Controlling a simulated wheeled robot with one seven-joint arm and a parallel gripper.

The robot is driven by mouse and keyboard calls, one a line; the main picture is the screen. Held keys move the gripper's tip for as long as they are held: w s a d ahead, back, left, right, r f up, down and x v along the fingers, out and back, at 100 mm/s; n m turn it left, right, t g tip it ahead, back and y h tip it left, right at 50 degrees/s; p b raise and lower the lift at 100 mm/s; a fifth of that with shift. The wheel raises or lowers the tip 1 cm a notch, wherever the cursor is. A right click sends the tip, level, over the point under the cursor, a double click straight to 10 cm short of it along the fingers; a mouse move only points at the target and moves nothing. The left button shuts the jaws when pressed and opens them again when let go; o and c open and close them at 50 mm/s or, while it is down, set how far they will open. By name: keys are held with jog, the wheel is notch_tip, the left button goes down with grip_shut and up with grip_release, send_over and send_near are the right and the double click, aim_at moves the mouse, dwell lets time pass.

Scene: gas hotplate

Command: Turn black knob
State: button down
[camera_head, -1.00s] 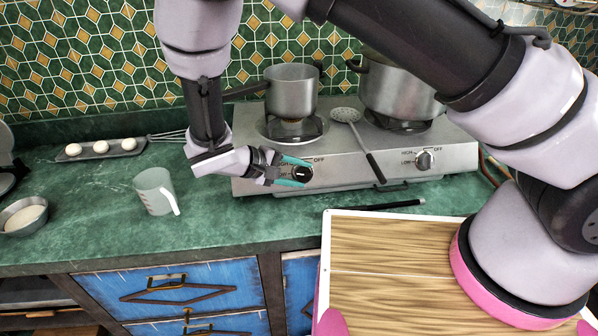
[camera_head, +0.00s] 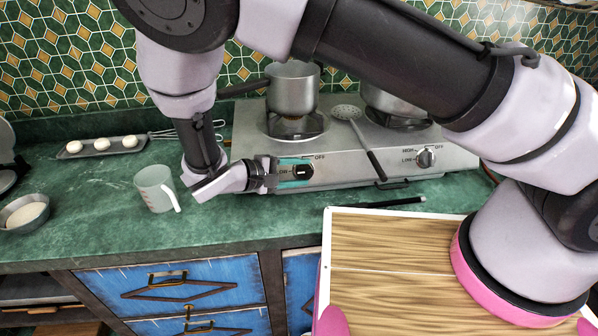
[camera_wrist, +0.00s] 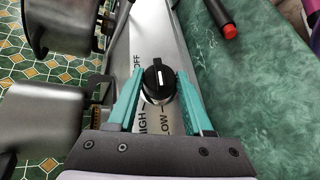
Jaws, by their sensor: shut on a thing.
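The gas hotplate (camera_head: 350,178) stands on the green counter. Its left black knob (camera_head: 304,172) is on the front panel, under the left burner; it also shows in the wrist view (camera_wrist: 158,82). The knob's white mark runs lengthwise along its raised grip, with OFF, HIGH and LOW printed around it. My gripper (camera_head: 296,173) reaches it from the left. In the wrist view my gripper's teal fingers (camera_wrist: 158,92) lie on either side of the knob and close on it. A second, right knob (camera_head: 426,158) is free.
A saucepan (camera_head: 293,88) and a larger pot (camera_head: 395,105) stand on the burners. A slotted spoon (camera_head: 366,150) lies across the hotplate between them. A measuring cup (camera_head: 154,188) stands left of my gripper. A black rod (camera_head: 385,203) lies on the counter in front.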

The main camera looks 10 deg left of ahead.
jog(key=shift+c, duration=1.6)
grip_release()
jog(key=v, duration=1)
jog(key=shift+s+a, duration=0.15)
jog(key=shift+a, duration=0.15)
jog(key=shift+r, duration=0.15)
jog(key=shift+c, duration=1.2)
